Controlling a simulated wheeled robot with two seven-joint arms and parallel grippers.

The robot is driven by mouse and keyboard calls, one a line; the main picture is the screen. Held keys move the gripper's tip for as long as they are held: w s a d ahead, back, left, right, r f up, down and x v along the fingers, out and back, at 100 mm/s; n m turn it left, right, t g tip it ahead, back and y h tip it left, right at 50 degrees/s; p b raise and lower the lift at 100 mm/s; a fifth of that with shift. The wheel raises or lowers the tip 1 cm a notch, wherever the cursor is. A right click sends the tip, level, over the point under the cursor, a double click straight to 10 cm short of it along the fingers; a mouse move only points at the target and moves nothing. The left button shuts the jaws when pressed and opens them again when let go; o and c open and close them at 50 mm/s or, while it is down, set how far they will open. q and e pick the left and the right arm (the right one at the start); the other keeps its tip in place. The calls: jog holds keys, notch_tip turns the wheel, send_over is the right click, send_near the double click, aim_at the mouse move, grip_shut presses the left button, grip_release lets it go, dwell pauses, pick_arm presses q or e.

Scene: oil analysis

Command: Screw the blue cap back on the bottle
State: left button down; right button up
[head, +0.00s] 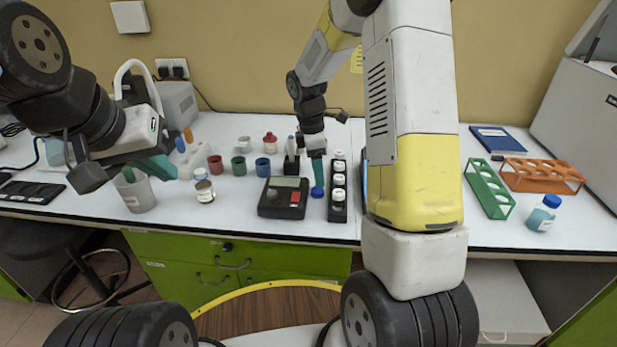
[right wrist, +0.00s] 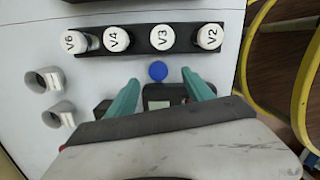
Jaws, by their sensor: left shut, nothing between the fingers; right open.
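A small round blue cap (head: 317,192) lies on the white table, just left of the vial rack. In the right wrist view the blue cap (right wrist: 158,70) shows between and slightly beyond the fingertips, apart from both. My right gripper (head: 318,178) points down over it, open and empty; its teal fingers also show in the right wrist view (right wrist: 160,80). My left gripper (head: 162,167) is shut and empty, above the table's left part by a grey cup. A small bottle (head: 541,217) with bluish contents stands at the far right with a blue top. No other clearly uncapped bottle can be made out.
A black rack (head: 339,212) of white-lidded vials stands close right of the cap. A dark device with a display (head: 284,197) is close left. Red, green and blue cups and a labelled jar (head: 205,191) stand further left. Green (head: 488,190) and orange (head: 542,176) racks stand right.

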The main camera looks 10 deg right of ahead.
aim_at(317, 190)
jog(key=shift+f, duration=0.5)
jog(key=shift+w+f, duration=0.15)
jog(key=shift+f, duration=1.15)
jog(key=shift+w+f, duration=0.1)
jog(key=shift+f, duration=1.2)
jog(key=shift+c, duration=0.4)
grip_shut()
notch_tip(317, 190, up, 10)
